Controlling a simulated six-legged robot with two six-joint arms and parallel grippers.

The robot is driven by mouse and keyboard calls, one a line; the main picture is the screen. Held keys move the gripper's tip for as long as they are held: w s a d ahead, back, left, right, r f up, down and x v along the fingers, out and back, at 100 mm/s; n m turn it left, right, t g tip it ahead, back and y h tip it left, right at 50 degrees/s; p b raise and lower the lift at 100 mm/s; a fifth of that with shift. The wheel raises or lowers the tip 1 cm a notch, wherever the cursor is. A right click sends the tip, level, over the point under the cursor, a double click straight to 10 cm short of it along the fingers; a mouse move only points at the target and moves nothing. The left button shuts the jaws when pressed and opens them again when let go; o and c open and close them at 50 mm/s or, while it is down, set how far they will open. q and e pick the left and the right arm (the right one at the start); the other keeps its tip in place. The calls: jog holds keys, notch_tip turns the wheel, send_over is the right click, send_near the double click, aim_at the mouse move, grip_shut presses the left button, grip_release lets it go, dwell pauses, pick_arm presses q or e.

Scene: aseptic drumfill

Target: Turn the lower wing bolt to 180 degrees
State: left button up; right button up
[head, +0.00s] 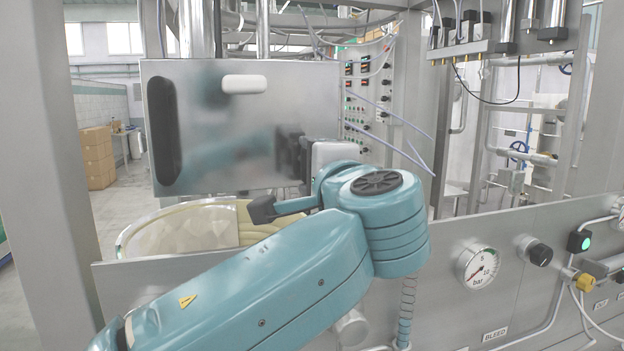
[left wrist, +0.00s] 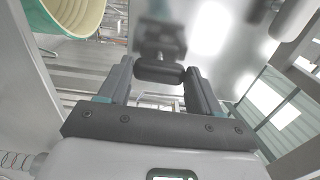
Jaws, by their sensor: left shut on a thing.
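My left gripper (head: 293,157) is in front of the steel panel (head: 225,125), at the panel's lower right, with its teal arm coming in from the left. In the left wrist view its two dark fingers stand on either side of a short dark bar (left wrist: 159,72), which I take to be the lower wing bolt. The gripper is shut on this bolt, which lies crosswise between the fingers in front of the shiny panel. In the head view the bolt is hidden by the gripper and arm, and its turn angle cannot be read. My right gripper is not in view.
The panel has a white handle (head: 244,84) and a long black oval (head: 163,130). An open drum (head: 140,237) stands below it. A front panel with a pressure gauge (head: 477,265) and a black knob (head: 539,253) lies right of my arm. A steel post (head: 45,120) is at left.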

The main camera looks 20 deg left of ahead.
pick_arm(q)
jog(key=shift+n+b, duration=3.05)
jog(key=shift+n, duration=6.05)
jog(key=o, duration=1.1)
jog(key=shift+w, duration=0.1)
jog(key=shift+c, duration=0.2)
jog(key=shift+f, duration=0.1)
